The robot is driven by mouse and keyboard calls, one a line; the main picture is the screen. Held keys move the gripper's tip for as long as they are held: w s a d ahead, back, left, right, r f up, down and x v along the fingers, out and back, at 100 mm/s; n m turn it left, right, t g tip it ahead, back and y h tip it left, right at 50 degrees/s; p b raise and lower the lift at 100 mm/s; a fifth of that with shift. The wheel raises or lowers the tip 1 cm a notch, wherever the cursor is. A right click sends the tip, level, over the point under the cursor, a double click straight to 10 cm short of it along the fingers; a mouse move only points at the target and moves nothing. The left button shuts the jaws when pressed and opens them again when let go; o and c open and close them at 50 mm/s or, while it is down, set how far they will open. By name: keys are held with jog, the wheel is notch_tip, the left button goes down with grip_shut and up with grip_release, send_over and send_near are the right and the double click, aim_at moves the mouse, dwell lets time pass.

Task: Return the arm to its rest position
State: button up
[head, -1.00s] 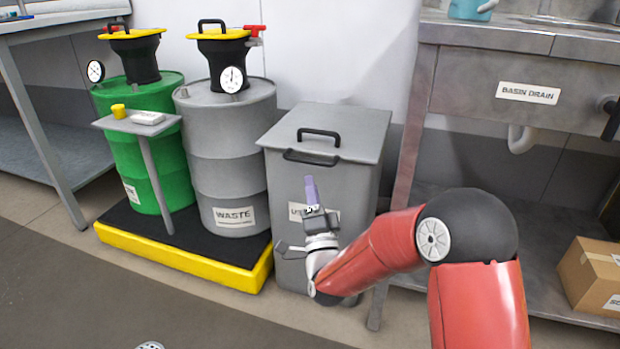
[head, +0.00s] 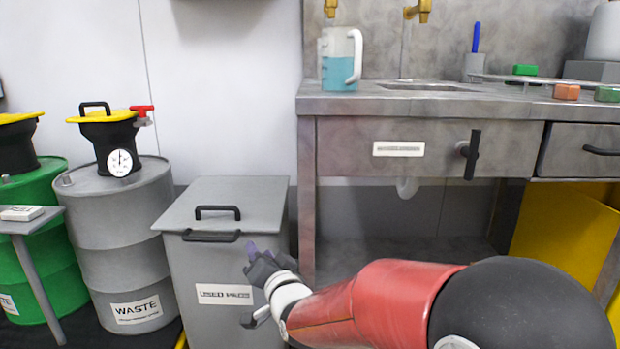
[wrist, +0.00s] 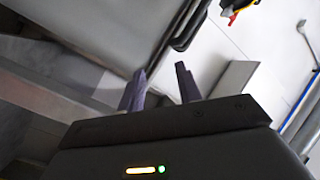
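My gripper (head: 252,246) is at the end of my red arm, in front of the upper right part of the grey used-items bin (head: 190,270). Its label is partly unreadable. In the wrist view my gripper (wrist: 160,85) has two purple fingers standing apart with nothing between them. The bin's lid (head: 228,192) is down, with a black handle on top. Whether the gripper touches the bin cannot be told, but it seems apart from it.
A grey waste drum (head: 115,245) and a green drum (head: 50,275) stand left of the bin. A steel sink counter (head: 345,104) is at the right, bearing a jug of blue liquid (head: 340,70). A small side table (head: 30,222) stands before the green drum.

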jog(key=s+d+f+n+g+h, duration=0.15)
jog(key=s+d+g+h, duration=0.55)
jog(key=s+d, duration=1.2)
jog(key=s+d+f+n+g+h, duration=0.1)
jog(key=s+d+f+g, duration=0.15)
jog(key=s+d, duration=0.65)
notch_tip(320, 180, up, 14)
jog(key=s+a+p, duration=0.1)
jog(key=a+p, duration=0.1)
jog(key=p, duration=1.1)
jog(key=shift+g+p, duration=0.35)
jog(key=shift+f, duration=0.1)
